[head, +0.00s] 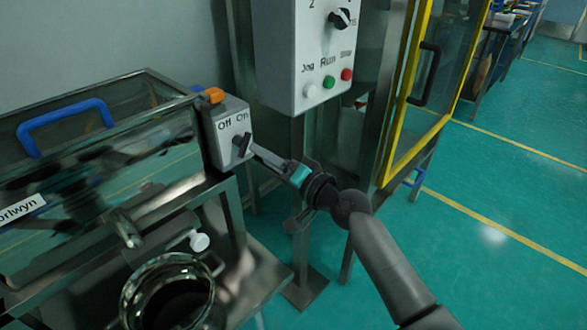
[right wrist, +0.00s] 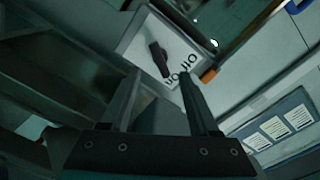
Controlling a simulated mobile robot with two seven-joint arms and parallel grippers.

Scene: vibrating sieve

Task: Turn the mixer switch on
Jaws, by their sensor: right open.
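The mixer switch is a black knob (head: 241,146) on a light grey box (head: 220,150) marked Off and On, at the right end of the steel mixer (head: 110,180). The knob also shows in the right wrist view (right wrist: 159,58), slanted on the white plate. I cannot tell which label it points to. My right gripper (head: 254,153) is open and empty, its fingers reaching left toward the knob. In the right wrist view the knob lies in line with the gap between the fingertips (right wrist: 161,76); contact cannot be told. My left gripper is not in view.
A white control panel (head: 300,60) with a dial and Jog, Run and Stop buttons hangs above my right gripper. A yellow-framed door (head: 408,100) stands right of it. A steel pot (head: 135,290) is below the mixer.

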